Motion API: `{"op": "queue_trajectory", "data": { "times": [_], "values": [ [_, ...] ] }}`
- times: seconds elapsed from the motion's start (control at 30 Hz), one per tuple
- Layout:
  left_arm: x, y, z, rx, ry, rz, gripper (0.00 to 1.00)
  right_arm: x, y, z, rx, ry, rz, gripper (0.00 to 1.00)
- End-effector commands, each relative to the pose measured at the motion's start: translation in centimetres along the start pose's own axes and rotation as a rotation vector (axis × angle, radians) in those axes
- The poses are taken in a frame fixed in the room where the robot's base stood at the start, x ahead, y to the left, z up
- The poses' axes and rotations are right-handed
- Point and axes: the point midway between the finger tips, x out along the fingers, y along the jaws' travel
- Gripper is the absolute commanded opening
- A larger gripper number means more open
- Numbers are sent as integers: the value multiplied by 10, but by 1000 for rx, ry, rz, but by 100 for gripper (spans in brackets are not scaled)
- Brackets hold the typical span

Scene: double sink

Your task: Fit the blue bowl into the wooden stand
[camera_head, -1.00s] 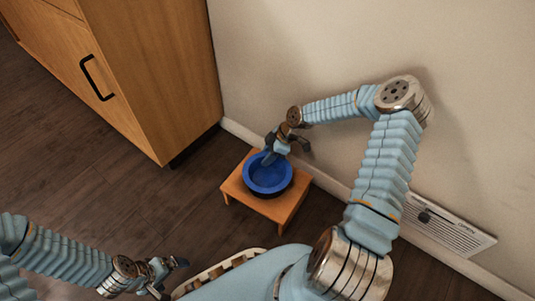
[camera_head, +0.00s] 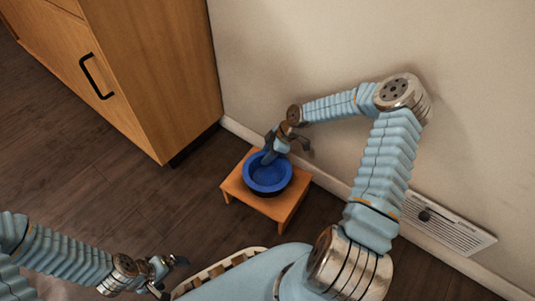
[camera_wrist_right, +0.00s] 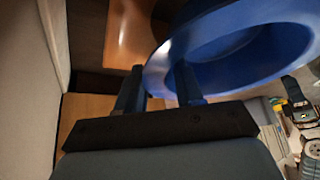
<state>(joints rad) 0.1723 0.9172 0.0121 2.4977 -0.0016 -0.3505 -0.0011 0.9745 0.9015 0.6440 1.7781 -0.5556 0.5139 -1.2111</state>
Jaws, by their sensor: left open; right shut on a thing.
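The blue bowl (camera_head: 270,181) is over the top of the small wooden stand (camera_head: 291,203), with a dark band under its rim. I cannot tell whether it is seated in the stand or held just above it. My right gripper (camera_head: 267,160) is shut on the bowl's far rim. In the right wrist view the bowl (camera_wrist_right: 225,68) looks tilted, and its rim lies between the fingers (camera_wrist_right: 160,90). My left gripper (camera_head: 172,275) is open and empty, low at the left, well away from the stand.
A wooden cabinet (camera_head: 160,70) with a black handle stands left of the stand. A pale wall (camera_head: 310,60) runs close behind the stand, with a floor vent (camera_head: 450,228) at the right. The dark floor (camera_head: 120,190) between cabinet and left arm is clear.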

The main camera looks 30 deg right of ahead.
Motion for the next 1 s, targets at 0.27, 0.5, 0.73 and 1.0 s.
{"op": "queue_trajectory", "data": {
  "times": [0.27,0.5,0.73,1.0],
  "values": [
    [0,0,0,0,0,0,100,0,0,0,0,1,0,0],
    [0,0,0,0,0,0,100,0,0,0,0,0,0,0],
    [2,-1,0,0,0,0,100,3,0,1,0,1,0,0],
    [7,-3,0,0,0,0,100,9,0,5,-1,1,0,0]
  ]
}}
